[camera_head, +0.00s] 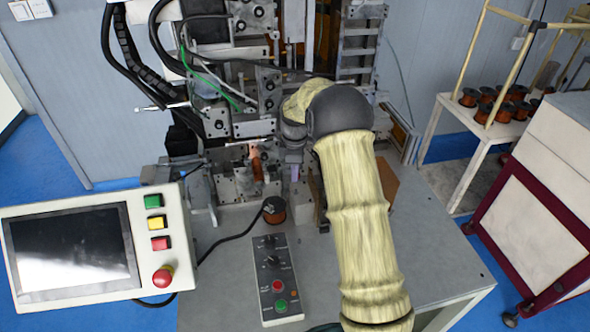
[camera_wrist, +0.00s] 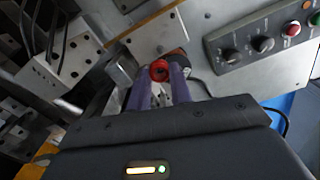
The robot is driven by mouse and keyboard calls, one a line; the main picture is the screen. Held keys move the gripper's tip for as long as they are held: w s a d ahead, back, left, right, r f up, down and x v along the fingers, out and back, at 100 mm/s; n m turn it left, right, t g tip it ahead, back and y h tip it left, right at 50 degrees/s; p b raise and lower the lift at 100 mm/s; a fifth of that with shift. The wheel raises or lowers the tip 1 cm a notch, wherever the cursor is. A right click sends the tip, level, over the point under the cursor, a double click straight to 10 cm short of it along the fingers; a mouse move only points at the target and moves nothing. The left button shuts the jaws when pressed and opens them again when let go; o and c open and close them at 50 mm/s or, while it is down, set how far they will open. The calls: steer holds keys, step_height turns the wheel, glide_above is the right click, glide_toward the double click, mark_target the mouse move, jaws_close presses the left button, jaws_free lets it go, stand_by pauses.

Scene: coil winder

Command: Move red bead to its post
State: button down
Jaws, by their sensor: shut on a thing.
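The red bead (camera_wrist: 159,71) shows in the wrist view between the tips of two purple fingers. My gripper (camera_wrist: 160,78) is shut on it. In the head view my gripper (camera_head: 294,172) is at the machine's front, below the dark wrist of my arm, and the bead is hidden there. I cannot make out the bead's post in either view.
A copper wire spool (camera_head: 274,210) stands on the grey table, just left of my gripper. A control box (camera_head: 276,280) with knobs and buttons lies in front. A screen panel (camera_head: 95,250) stands at left. The coil winder's metal blocks (camera_head: 240,180) crowd the left side.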

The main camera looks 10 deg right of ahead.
mark_target(295, 190)
steer(key=shift+f+b, duration=1.7)
steer(key=shift+f, duration=0.7)
steer(key=shift+f+b, duration=0.3)
steer(key=shift+f, duration=0.3)
steer(key=shift+a+f, duration=0.1)
steer(key=shift+f, duration=0.2)
steer(key=shift+f, duration=0.2)
steer(key=c, duration=1.2)
jaws_free()
steer(key=shift+o, duration=0.2)
steer(key=shift+r, duration=0.15)
step_height(295, 190, up, 17)
steer(key=b, duration=0.3)
steer(key=shift+r, duration=0.1)
